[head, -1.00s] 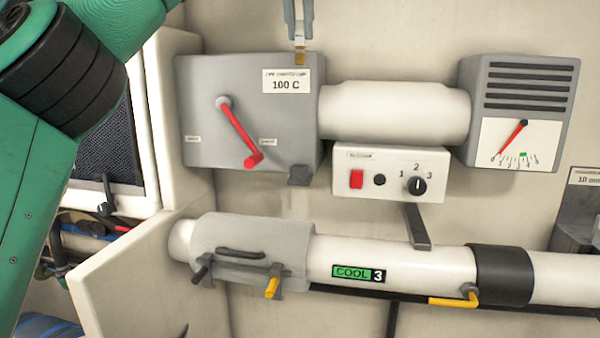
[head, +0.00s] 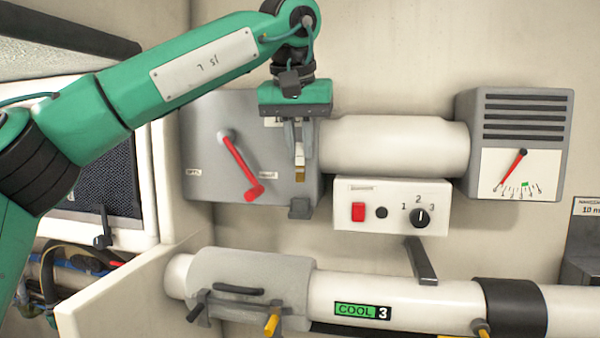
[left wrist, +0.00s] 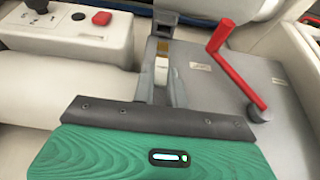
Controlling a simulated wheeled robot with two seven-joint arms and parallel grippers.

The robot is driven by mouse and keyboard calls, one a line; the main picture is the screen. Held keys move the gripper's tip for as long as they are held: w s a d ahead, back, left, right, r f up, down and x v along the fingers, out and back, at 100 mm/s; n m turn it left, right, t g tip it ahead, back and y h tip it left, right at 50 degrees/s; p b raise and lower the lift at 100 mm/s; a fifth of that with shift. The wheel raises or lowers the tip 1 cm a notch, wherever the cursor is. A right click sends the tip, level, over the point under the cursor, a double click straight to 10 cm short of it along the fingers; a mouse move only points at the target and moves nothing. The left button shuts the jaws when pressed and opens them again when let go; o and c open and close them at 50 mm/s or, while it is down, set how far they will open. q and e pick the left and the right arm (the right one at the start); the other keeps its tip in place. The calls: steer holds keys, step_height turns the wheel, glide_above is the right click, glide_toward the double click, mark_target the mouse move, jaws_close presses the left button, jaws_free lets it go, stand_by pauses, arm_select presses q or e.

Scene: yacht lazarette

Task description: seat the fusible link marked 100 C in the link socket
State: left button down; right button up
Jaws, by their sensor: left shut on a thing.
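My left gripper (head: 299,152) is shut on a small fusible link (head: 300,172), which hangs upright with its brass end down. The link socket (head: 300,207) is a dark grey bracket low on the right part of the grey box (head: 205,150). The link's lower end is just above the socket, with a small gap in the head view. In the left wrist view the link (left wrist: 162,50) sits between the fingers (left wrist: 161,85), and the socket (left wrist: 164,22) is beyond it. Most of the 100 C label is hidden behind the gripper. My right gripper is not in view.
A red lever (head: 240,165) sticks out left of the link. A white pipe (head: 395,146) and a switch panel (head: 391,206) are close on the right. A lower pipe (head: 430,302) carries a COOL 3 label. An open panel (head: 130,285) stands lower left.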

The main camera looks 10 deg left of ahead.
mark_target(299, 170)
arm_select(q)
steer(key=shift+a+f, duration=0.1)
steer(key=shift+f, duration=0.55)
step_height(299, 170, down, 3)
steer(key=shift+r+p, duration=0.1)
steer(key=shift+p, duration=0.2)
steer(key=shift+f, duration=0.35)
steer(key=shift+f, duration=0.1)
steer(key=c, duration=1.4)
jaws_free()
